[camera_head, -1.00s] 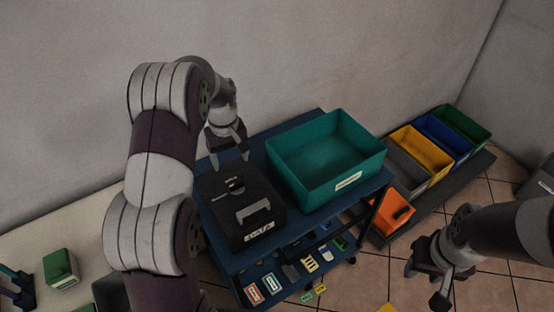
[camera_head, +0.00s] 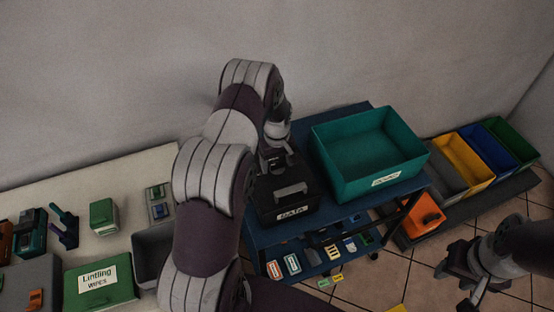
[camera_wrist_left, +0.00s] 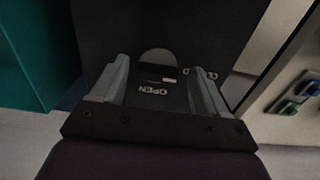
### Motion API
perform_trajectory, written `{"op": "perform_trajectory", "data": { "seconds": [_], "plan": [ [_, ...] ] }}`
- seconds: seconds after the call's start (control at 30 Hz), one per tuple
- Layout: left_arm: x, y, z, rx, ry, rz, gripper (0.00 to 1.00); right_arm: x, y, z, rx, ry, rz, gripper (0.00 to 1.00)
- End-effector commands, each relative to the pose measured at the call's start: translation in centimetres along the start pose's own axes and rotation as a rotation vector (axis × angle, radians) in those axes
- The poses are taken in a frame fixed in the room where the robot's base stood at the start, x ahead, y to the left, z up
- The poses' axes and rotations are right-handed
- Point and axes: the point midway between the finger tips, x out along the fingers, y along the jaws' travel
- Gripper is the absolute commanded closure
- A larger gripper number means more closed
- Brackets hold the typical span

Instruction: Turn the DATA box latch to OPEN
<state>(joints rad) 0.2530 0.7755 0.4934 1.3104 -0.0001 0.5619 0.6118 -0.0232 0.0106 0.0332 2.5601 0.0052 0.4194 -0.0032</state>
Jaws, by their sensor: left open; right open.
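The black DATA box (camera_head: 287,210) stands on the blue cart with its label facing me and a grey handle (camera_head: 290,190) on its lid. My left gripper (camera_head: 274,160) is low over the back of the lid and hides the latch in the head view. In the left wrist view the open left gripper (camera_wrist_left: 160,82) points down, with one finger either side of the round latch (camera_wrist_left: 158,58). The printed words OPEN and CLOSED show beside it; CLOSED is partly covered by a finger. I cannot tell contact. My right gripper (camera_head: 468,283) is open and empty, over the floor at right.
A teal bin (camera_head: 325,165) stands right of the box on the blue cart (camera_head: 255,240). Coloured bins line a dark shelf at far right. The wall is behind.

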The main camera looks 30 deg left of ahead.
Motion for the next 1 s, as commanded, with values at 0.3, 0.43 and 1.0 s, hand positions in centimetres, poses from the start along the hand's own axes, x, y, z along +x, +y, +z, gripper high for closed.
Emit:
{"op": "perform_trajectory", "data": {
  "seconds": [0.3, 0.43, 1.0],
  "plan": [
    [0.0, 0.0, 0.0, 0.000, 0.000, 0.000, 0.74, 0.0, 0.0, 0.0, 0.000, 0.000, 0.000, 0.57],
    [0.0, 0.0, 0.0, 0.001, 0.000, 0.000, 0.82, 0.0, 0.0, 0.0, 0.000, 0.000, 0.000, 0.57],
    [0.1, -0.1, -0.1, 0.253, 0.001, 0.000, 0.82, 1.2, 0.0, 0.1, 0.000, 0.000, 0.000, 0.57]
  ]
}}
